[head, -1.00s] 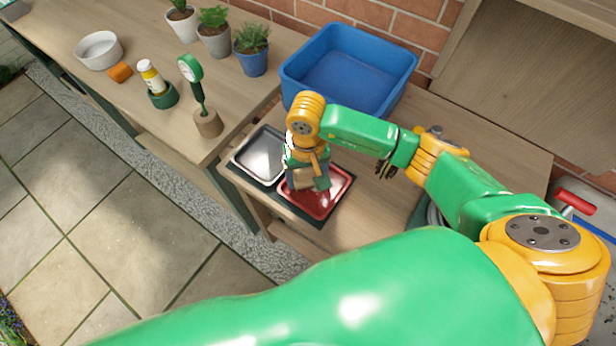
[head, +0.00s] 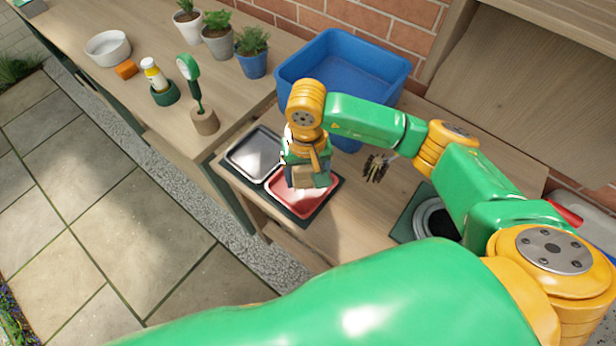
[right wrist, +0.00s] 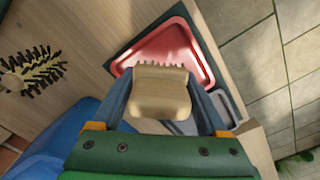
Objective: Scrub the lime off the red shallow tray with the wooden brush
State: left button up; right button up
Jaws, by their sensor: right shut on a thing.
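The red shallow tray (head: 298,205) lies on a dark mat on the bench, partly covered by my gripper in the head view. It also shows in the right wrist view (right wrist: 185,48), with a pale patch or glare on its floor; I cannot tell which. My right gripper (head: 310,178) is over the tray, shut on the wooden brush (right wrist: 160,92). The brush's bristles point toward the tray floor. Whether they touch it I cannot tell. My left gripper is not in view.
A grey metal tray (head: 253,154) sits beside the red one. A blue bin (head: 345,85) stands behind. A dark bristly brush (head: 377,167) lies to the right. Potted plants, a white bowl (head: 107,48) and a bottle (head: 153,75) stand on the left bench.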

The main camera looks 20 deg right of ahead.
aim_at(307, 167)
jog(key=shift+r+p, duration=1)
jog(key=shift+r, duration=1.1)
